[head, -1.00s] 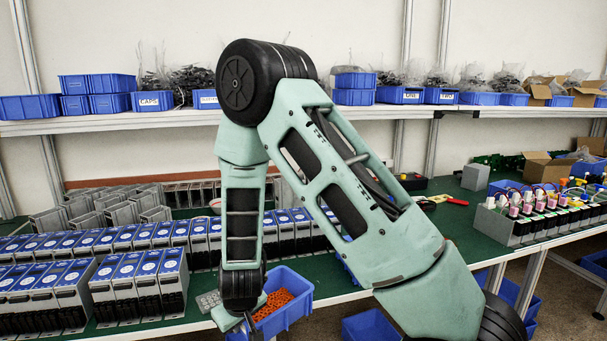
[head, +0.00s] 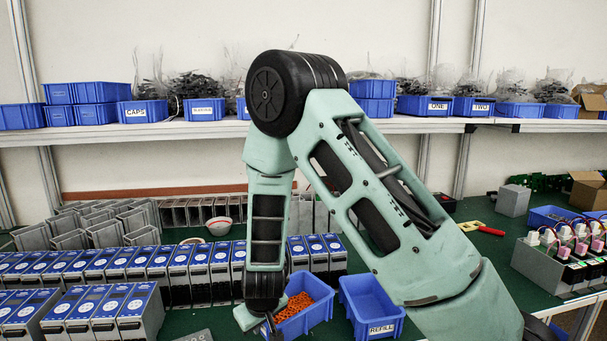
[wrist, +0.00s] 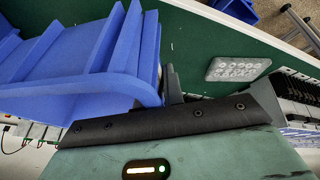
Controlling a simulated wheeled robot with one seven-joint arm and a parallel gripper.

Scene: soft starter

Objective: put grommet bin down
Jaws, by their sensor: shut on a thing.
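The grommet bin (head: 318,311) is a blue open bin with orange grommets in it, low in the middle of the head view. My gripper (head: 266,326) is at its left side, shut on the bin. In the wrist view the blue bin (wrist: 75,88) fills the upper left, with its wall at my gripper (wrist: 167,88). The grommets do not show there. The bin is over the green bench top (head: 222,318); I cannot tell whether its underside touches it.
A blue bin labelled REFILL (head: 372,306) stands close to the right of the held bin. Rows of blue-topped units (head: 190,268) stand behind and to the left. A grey plate with round marks (wrist: 238,69) lies on the bench. Bench to the right is partly clear.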

